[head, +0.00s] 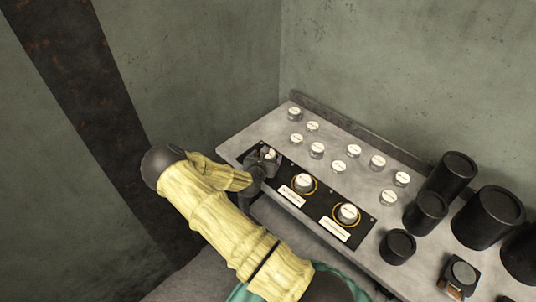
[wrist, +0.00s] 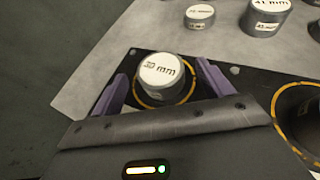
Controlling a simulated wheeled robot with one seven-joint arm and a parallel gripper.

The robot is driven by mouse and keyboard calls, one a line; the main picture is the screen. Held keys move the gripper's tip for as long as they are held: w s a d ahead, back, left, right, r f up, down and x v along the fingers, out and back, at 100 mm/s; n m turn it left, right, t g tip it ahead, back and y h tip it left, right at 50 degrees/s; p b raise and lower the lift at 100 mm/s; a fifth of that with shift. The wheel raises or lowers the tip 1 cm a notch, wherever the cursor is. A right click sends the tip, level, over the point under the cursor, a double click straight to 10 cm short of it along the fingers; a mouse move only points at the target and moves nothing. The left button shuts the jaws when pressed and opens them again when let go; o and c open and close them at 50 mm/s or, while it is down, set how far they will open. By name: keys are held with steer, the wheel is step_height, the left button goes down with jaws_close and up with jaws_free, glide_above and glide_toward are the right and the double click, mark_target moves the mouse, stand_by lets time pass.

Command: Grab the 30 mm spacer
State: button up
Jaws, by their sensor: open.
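The spacer marked 30 mm (wrist: 161,73) is a short metal cylinder with a white label on top. It stands inside a yellow ring on the black plate (wrist: 245,78), at the plate's left end. My gripper (wrist: 163,76) is open, with one purple finger to the left and one to the right of the spacer in the wrist view. I cannot tell whether the fingers touch it. In the head view my gripper (head: 264,159) is over the plate's left end and hides most of this spacer.
Two more spacers stand in yellow rings on the plate, a near one (head: 303,182) and a larger one (head: 347,214). Several loose spacers (head: 317,149) stand on the grey bench behind. Black cylinders (head: 489,216) crowd the bench's right side. Walls rise behind and left.

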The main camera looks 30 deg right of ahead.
steer(key=shift+x, duration=1.2)
steer(key=shift+w+r, duration=0.1)
steer(key=c, duration=1.6)
steer(key=shift+o, duration=0.2)
steer(key=shift+r, duration=0.1)
step_height(320, 180, up, 10)
steer(key=shift+f+b, duration=0.1)
steer(key=shift+b, duration=0.8)
